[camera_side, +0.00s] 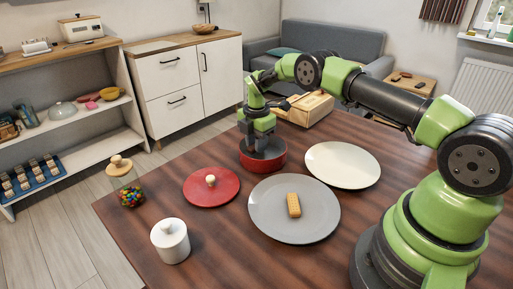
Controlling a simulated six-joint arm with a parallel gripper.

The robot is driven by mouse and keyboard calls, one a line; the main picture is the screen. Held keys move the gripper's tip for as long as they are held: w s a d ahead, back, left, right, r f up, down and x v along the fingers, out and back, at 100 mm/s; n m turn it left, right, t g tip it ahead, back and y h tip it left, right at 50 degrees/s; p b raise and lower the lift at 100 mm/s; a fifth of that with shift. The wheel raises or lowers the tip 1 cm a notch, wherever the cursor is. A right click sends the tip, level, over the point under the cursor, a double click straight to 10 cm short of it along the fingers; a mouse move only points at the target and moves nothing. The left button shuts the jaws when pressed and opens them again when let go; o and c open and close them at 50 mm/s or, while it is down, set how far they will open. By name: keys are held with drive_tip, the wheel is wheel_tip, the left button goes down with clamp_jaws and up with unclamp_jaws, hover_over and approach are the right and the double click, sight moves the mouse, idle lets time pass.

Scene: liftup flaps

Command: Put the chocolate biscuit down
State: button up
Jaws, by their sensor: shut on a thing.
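My gripper (262,143) points straight down into the round red dish (264,164), with its fingertips at about rim level. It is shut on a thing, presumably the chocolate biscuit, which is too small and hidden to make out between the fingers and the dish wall. I cannot tell whether it touches the dish floor. A red lid (205,192) with a pale knob lies flat on the table, left of the dish. A golden rectangular biscuit (294,206) lies on the grey plate (270,222) in front of the dish.
An empty cream plate (343,164) is right of the dish. A wooden box (306,108) stands behind it. A glass jar of coloured sweets (126,184) and a white lidded pot (171,241) stand at the left. Bare table (240,272) shows at the front.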

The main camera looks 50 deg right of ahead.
wheel_tip(320, 180, up, 8)
drive_tip(key=shift+f, duration=0.1)
drive_tip(key=shift+r, duration=0.25)
drive_tip(key=shift+s+d+r, duration=0.1)
drive_tip(key=shift+s+d, duration=0.05)
drive_tip(key=shift+d, duration=0.15)
drive_tip(key=s+d, duration=0.8)
drive_tip(key=s, duration=0.2)
hover_over(341, 166)
drive_tip(key=shift+n, duration=0.4)
wheel_tip(341, 166, down, 9)
drive_tip(key=shift+d+f, duration=0.1)
drive_tip(key=shift+f, duration=0.05)
drive_tip(key=shift+f, duration=0.2)
drive_tip(key=o, duration=0.9)
